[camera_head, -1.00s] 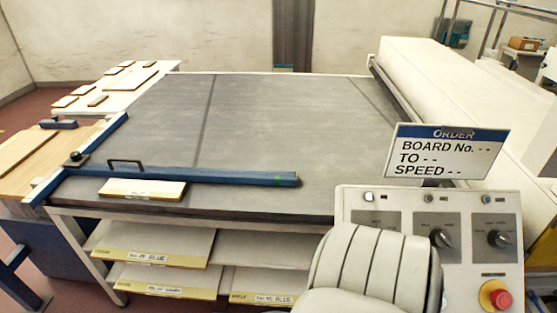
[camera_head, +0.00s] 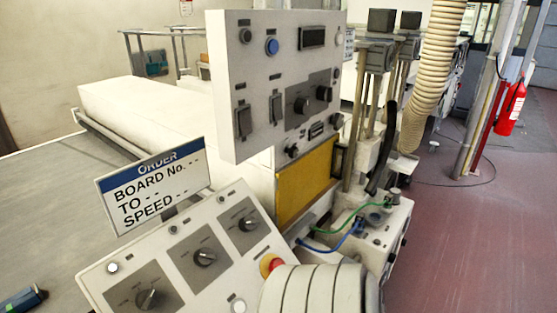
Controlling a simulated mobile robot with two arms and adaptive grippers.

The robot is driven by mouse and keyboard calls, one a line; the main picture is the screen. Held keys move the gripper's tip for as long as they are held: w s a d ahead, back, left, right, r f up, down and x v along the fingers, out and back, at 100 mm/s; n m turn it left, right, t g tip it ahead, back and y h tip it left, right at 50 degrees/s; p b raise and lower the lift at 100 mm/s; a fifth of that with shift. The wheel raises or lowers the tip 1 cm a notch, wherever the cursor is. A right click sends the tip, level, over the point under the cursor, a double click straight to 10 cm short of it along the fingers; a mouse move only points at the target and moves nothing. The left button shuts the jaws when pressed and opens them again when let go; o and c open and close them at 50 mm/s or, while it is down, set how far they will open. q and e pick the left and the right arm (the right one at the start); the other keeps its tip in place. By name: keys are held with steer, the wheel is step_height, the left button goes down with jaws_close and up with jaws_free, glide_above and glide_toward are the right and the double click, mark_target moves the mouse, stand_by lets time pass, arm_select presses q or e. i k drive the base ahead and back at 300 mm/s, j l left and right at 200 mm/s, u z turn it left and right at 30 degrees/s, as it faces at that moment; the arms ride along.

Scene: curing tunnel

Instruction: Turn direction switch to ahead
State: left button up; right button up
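A sloped light-grey console (camera_head: 225,275) stands at the lower middle in the head view. It carries three dark rotary knobs on grey plates: a near left knob (camera_head: 147,298), a middle knob (camera_head: 205,257) and a far right knob (camera_head: 247,223). Their labels are too small to read, so I cannot tell which one is the direction switch. An upright control panel (camera_head: 270,80) behind it has two more dark knobs (camera_head: 301,105) (camera_head: 324,94), also with unreadable labels. Neither of my grippers is in view.
An order sign (camera_head: 155,184) stands behind the console. A ribbed hose (camera_head: 437,70) and a fire extinguisher (camera_head: 510,108) are at right. Red floor (camera_head: 470,240) is open there.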

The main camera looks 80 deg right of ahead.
mark_target(203, 258)
steer(key=z, duration=1.95)
steer(key=j+z, duration=0.4)
steer(key=j, duration=0.25)
steer(key=j+z, duration=0.45)
steer(key=j, duration=0.2)
